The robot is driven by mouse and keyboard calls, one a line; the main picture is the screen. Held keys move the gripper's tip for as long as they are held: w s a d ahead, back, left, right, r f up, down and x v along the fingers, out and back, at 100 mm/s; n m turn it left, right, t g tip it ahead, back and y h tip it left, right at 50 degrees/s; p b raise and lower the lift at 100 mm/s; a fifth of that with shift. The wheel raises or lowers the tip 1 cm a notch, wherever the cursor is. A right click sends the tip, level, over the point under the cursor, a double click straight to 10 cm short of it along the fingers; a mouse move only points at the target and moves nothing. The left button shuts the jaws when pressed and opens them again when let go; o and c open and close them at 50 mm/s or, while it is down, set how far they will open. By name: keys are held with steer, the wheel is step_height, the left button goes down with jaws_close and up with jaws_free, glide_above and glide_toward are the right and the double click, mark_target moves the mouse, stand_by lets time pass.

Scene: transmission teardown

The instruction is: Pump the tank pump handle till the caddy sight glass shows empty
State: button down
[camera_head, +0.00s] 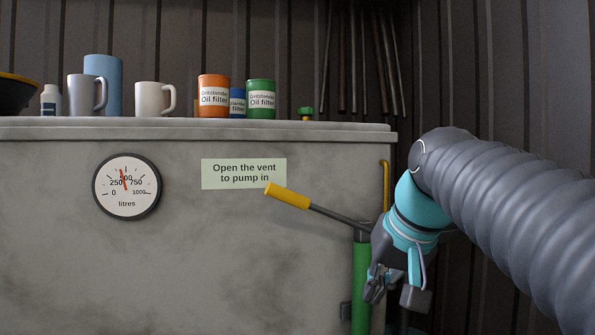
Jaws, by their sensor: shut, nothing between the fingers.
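The pump handle (320,212) is a dark rod with a yellow grip (286,195) at its left end. It slopes up to the left from the top of the green pump body (361,285) on the tank's right front. My gripper (388,294) is shut and empty. In the picture it hangs just right of the pump body, below the handle's pivot, away from the yellow grip. I cannot tell whether it touches the pump. The grey tank (60,230) bears a round litres gauge (127,187), its needle a little left of 500. No caddy or sight glass shows.
A sign (244,174) on the tank reads "Open the vent to pump in". Mugs, oil filters (213,96) and a small green cap (305,112) stand on the tank top. A yellow pipe (385,185) runs down its right edge. Rods lean on the wall behind.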

steer(key=w+a+r+n+y+p, duration=0.1)
steer(key=w+a+r+p, duration=0.1)
steer(key=r, duration=0.7)
steer(key=w+a+r+n+y+p, duration=0.1)
steer(key=w+r+p, duration=0.2)
steer(key=r, duration=0.6)
steer(key=w+a+r+y+p, duration=0.1)
steer(key=w+a+r+p, duration=0.1)
steer(key=w+r, duration=0.3)
step_height(320, 180, up, 4)
steer(key=shift+a+f+n+y+p, duration=0.1)
steer(key=shift+a+n+y+p, duration=0.25)
steer(key=shift+p, duration=0.4)
steer(key=shift+w+g, duration=0.15)
steer(key=shift+g, duration=0.15)
glide_above(297, 195)
steer(key=d, duration=0.2)
steer(key=f, duration=0.4)
steer(key=w+f, duration=0.1)
steer(key=f, duration=0.2)
steer(key=shift+a, duration=0.15)
steer(key=f, duration=0.1)
steer(key=a+f+b, duration=0.1)
steer(key=f, duration=0.1)
steer(key=shift+s+a+f, duration=0.15)
steer(key=shift+s+f, duration=0.1)
steer(key=shift+s, duration=0.05)
steer(key=shift+s+a+f, duration=0.15)
steer(key=shift+f, duration=0.2)
